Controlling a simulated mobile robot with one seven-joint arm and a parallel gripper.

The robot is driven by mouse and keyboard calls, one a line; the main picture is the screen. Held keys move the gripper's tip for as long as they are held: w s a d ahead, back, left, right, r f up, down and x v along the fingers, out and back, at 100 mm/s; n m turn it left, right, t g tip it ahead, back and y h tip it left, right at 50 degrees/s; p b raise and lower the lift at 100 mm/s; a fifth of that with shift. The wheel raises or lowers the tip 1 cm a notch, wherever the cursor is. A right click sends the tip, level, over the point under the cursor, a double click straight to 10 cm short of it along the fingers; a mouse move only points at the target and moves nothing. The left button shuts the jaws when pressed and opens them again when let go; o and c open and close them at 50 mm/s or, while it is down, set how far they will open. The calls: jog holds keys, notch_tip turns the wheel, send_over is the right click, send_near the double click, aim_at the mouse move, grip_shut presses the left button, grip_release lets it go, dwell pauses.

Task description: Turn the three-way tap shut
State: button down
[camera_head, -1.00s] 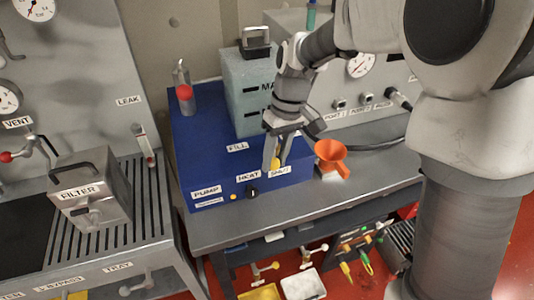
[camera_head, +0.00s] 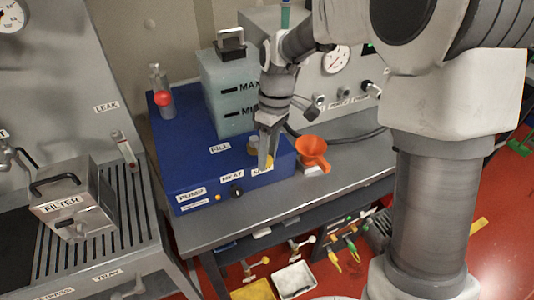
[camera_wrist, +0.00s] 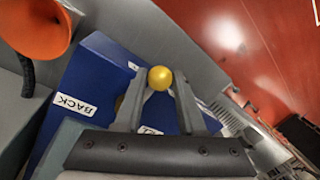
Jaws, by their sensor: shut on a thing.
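The three-way tap shows as a yellow ball-ended handle (camera_wrist: 160,78) in the wrist view. It also shows as a small yellow spot (camera_head: 269,161) at the front right of the blue unit (camera_head: 190,165) in the head view. My gripper (camera_wrist: 160,84) has its two fingers on either side of the yellow ball, shut on it. In the head view my gripper (camera_head: 266,158) points down just above the SHUT label (camera_head: 262,170), which it partly covers. A BACK label (camera_wrist: 72,105) shows in the wrist view. The tap's body is mostly hidden behind my fingers.
An orange funnel (camera_head: 313,150) stands close to the right of my gripper. A filter box (camera_head: 75,205) is at the left.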

jog(key=c, duration=0.5)
grip_release()
notch_tip(320, 180, up, 17)
jog(key=w+d+p, duration=0.1)
jog(key=w+p, duration=0.1)
jog(key=w, duration=0.1)
jog(key=shift+d, duration=0.35)
jog(key=shift+s+r, duration=0.1)
jog(key=shift+r, duration=0.05)
jog(key=s+d+f+m+t, duration=0.1)
jog(key=s+d+m+t, duration=0.2)
jog(key=s+d+m, duration=0.3)
jog(key=s+d+m+t+h, duration=0.1)
jog(key=s+d+m+t, duration=0.3)
jog(key=s, duration=1)
jog(key=d+m, duration=0.2)
jog(key=d, duration=0.1)
jog(key=shift+d+f+t, duration=0.15)
jog(key=shift+f+t, duration=0.15)
jog(key=shift+f, duration=0.1)
